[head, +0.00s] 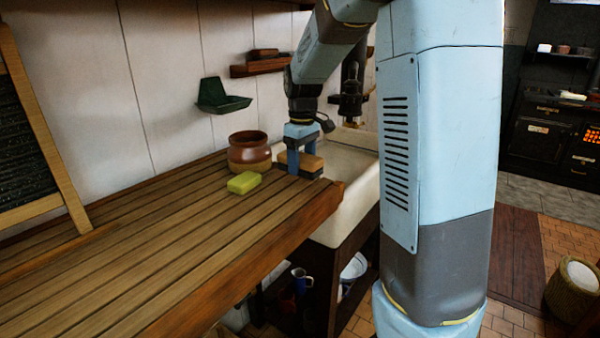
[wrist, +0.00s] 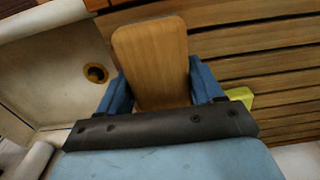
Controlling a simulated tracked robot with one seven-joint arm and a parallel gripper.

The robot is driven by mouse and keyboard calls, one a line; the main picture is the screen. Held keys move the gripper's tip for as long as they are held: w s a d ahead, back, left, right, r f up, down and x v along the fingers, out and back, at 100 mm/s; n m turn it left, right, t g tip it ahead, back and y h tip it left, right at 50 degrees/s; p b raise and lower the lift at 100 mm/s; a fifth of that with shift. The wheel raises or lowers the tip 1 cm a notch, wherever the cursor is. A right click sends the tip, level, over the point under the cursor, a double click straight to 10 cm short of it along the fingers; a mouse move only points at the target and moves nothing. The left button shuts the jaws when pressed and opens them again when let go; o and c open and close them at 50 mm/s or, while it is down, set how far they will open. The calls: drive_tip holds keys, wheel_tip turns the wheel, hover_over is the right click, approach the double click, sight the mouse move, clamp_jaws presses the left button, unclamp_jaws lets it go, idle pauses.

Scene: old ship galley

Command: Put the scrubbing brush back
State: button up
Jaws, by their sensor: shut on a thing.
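The scrubbing brush (head: 314,162) has a pale wooden back and a dark underside. It is at the right end of the slatted wooden drainboard (head: 190,215), beside the sink. My gripper (head: 304,168) points down and is shut on the brush, one blue finger on each side. In the wrist view the brush's flat wooden back (wrist: 150,60) stands between the fingers (wrist: 160,88). I cannot tell whether its underside touches the board.
A yellow-green sponge (head: 244,183) and a brown pot (head: 249,152) are left of the brush. A green holder (head: 222,98) and a small wooden shelf (head: 262,70) with brown items are on the wall. The pale sink (head: 352,165) with a dark pump (head: 349,98) is to the right.

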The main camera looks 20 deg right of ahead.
sight(301, 172)
drive_tip(key=shift+w+a+f, duration=0.1)
drive_tip(key=shift+w+f, duration=0.2)
drive_tip(key=shift+f, duration=1.55)
drive_tip(key=shift+f, duration=0.1)
drive_tip(key=o, duration=1.2)
drive_tip(key=shift+s, duration=0.1)
